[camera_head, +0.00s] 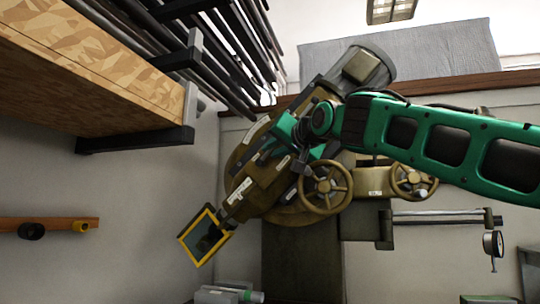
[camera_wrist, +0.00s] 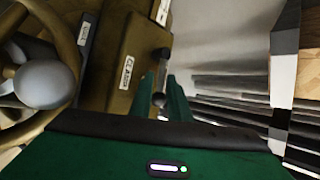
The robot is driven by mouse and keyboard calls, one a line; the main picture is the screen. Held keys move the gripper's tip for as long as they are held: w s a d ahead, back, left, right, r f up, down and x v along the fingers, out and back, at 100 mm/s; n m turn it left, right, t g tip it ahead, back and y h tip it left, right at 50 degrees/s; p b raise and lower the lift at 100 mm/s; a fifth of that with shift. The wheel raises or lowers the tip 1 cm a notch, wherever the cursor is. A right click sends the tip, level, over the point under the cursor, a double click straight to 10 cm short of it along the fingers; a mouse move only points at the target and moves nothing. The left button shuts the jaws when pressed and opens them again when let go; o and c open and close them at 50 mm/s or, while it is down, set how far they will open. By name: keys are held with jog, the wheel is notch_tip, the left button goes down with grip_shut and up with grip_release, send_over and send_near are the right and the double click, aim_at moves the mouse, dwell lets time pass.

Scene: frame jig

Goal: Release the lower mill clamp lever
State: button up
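The olive-brown mill (camera_head: 262,190) stands in the middle of the head view, with my green gripper (camera_head: 290,138) close against its head. In the wrist view, my gripper (camera_wrist: 160,88) has its two green fingers apart beside a mill panel with a label reading CLAMP (camera_wrist: 127,72). A dark knob (camera_wrist: 165,53) shows just past the fingertips. A small dark round end (camera_wrist: 160,99) shows between the fingers, with gaps at its sides. They may belong to one lever; I cannot tell, nor whether it is the lower one.
A handwheel (camera_head: 326,187) sits on the mill below my arm, and a second one (camera_head: 414,181) is to its right. In the wrist view, a large grey ball knob (camera_wrist: 43,83) is at left. A rack of dark bars (camera_head: 215,55) and a wooden shelf (camera_head: 90,75) are at upper left.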

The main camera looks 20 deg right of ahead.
grip_shut()
jog(key=shift+f, duration=0.15)
dwell(1.3)
